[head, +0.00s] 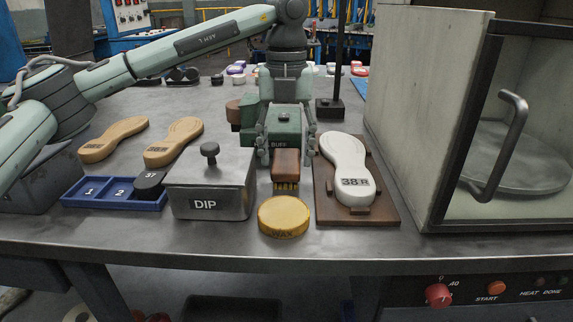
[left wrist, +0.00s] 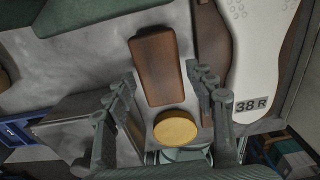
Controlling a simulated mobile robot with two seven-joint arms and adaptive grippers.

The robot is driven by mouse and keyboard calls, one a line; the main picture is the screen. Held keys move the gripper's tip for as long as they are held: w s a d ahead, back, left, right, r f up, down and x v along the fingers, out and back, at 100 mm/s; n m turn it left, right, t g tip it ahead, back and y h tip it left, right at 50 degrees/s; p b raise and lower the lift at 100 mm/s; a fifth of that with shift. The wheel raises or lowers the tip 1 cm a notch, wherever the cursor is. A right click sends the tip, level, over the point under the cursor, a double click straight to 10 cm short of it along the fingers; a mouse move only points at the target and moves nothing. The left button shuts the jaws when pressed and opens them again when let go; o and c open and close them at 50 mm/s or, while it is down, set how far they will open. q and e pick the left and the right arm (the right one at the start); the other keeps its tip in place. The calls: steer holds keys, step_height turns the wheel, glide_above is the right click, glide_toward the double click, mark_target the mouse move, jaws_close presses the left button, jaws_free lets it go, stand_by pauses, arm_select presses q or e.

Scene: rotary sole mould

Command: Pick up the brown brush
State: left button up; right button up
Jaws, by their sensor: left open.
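The brown brush (head: 286,164) stands on the grey bench behind the round yellow tin (head: 283,216), with its pale bristles showing under the wooden block. In the left wrist view the brush (left wrist: 157,62) is a long brown block, seen from above. My left gripper (head: 287,155) is open and points down at the brush. In the left wrist view its two fingers (left wrist: 165,80) lie on either side of the brush's near part, with gaps at both sides. I cannot tell how far above the bench the fingertips are. My right gripper is not in view.
Left of the brush stands the metal DIP box (head: 211,185) with a knob. Right of it is a white 38 R sole form (head: 347,170) on a brown board (head: 383,210). A blue numbered tray (head: 113,203) is at left; a large glazed cabinet (head: 420,110) is at right.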

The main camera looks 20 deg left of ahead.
mark_target(286, 159)
arm_select(q)
steer(key=shift+f, duration=0.95)
steer(key=shift+w+f, duration=0.1)
steer(key=c, duration=1.1)
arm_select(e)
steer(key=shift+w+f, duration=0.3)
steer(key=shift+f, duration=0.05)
arm_select(q)
steer(key=shift+r, duration=0.55)
step_height(286, 159, up, 8)
steer(key=shift+r, duration=0.5)
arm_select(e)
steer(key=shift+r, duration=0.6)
